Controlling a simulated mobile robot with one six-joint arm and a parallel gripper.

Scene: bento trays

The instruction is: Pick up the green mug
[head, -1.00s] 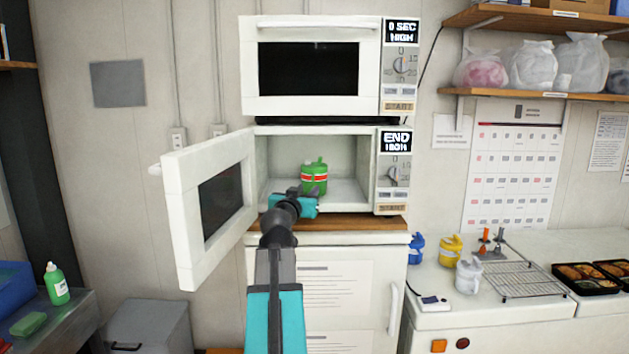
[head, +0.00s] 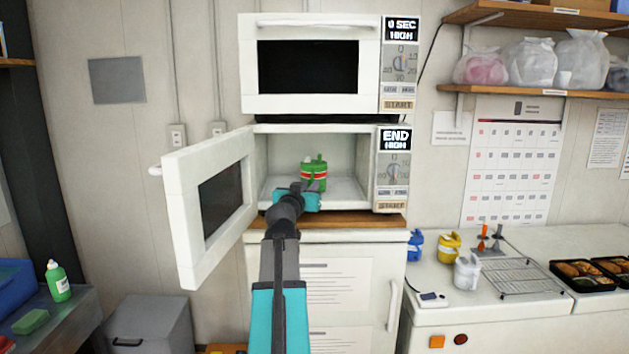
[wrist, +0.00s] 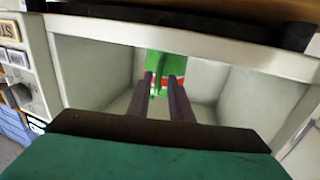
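The green mug (head: 313,172), with a red and white band, stands inside the open lower microwave (head: 350,187). My gripper (head: 314,184) reaches into the microwave at the mug's near side. In the wrist view its two dark fingers (wrist: 163,84) are apart. A narrow green part of the mug, seemingly its handle, shows between the fingertips. I cannot tell whether the fingers touch it.
The open microwave door (head: 205,205) juts out left of my arm. A closed microwave (head: 310,104) sits above. Blue (head: 415,247), yellow (head: 449,248) and white (head: 467,273) mugs stand on the right counter, beside a wire rack (head: 517,277).

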